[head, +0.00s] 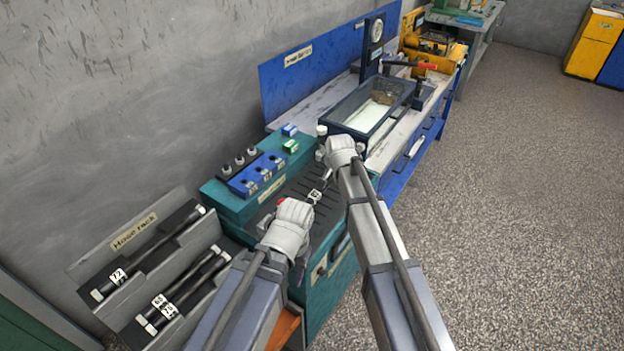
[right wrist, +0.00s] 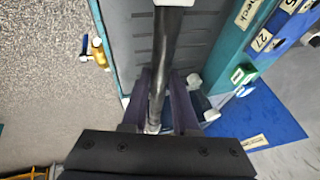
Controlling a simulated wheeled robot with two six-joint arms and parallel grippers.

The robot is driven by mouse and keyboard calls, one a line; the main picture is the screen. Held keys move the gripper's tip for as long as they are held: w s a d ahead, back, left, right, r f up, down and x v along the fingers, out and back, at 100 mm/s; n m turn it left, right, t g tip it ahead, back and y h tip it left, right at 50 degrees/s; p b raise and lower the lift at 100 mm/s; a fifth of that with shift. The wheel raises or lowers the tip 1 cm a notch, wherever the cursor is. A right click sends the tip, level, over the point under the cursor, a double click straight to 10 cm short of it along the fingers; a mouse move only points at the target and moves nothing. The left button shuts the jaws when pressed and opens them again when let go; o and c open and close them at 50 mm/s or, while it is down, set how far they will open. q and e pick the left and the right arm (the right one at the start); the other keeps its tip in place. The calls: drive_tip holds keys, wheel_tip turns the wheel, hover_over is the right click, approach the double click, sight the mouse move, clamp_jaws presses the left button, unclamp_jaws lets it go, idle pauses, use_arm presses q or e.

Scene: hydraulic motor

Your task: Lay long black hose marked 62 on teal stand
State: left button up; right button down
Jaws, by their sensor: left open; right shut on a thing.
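A black hose (right wrist: 167,50) with a white label (head: 314,196) lies along or just above the dark ribbed top of the teal stand (head: 330,285). The label is too small to read surely as 62. My right gripper (head: 330,152) is shut on the hose near its far end; in the right wrist view the hose runs between the fingers (right wrist: 165,95), with a metal end fitting behind them. My left gripper (head: 284,222) is open at the near end of the hose, which its hand mostly hides. I cannot tell whether the hose touches the top.
A hose rack (head: 135,232) with several black hoses stands at left. A blue socket block (head: 258,172) and a green block (head: 290,146) sit along the stand's back. A blue bench (head: 415,150) with a dark-framed tray (head: 368,108) lies beyond. Open floor is at right.

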use_arm(q)
wheel_tip(320, 180, down, 2)
drive_tip(key=shift+f+b, duration=0.1)
drive_tip(key=shift+b, duration=0.55)
use_arm(e)
drive_tip(key=w+a+f, duration=0.1)
drive_tip(key=w+a, duration=0.2)
drive_tip(key=a, duration=0.3)
drive_tip(key=shift+w+a+f+y, duration=0.25)
drive_tip(key=shift+f+y, duration=0.05)
drive_tip(key=shift+f, duration=0.05)
drive_tip(key=shift+f, duration=0.1)
use_arm(q)
wheel_tip(320, 180, down, 8)
drive_tip(key=b, duration=0.8)
drive_tip(key=shift+f, duration=0.15)
use_arm(e)
wheel_tip(320, 180, down, 8)
drive_tip(key=shift+f, duration=0.15)
use_arm(q)
drive_tip(key=shift+f+b, duration=0.6)
drive_tip(key=shift+b, duration=0.2)
use_arm(e)
drive_tip(key=shift+f, duration=0.6)
drive_tip(key=c, duration=0.6)
unclamp_jaws()
drive_tip(key=shift+s, duration=0.1)
use_arm(q)
drive_tip(key=shift+s, duration=0.1)
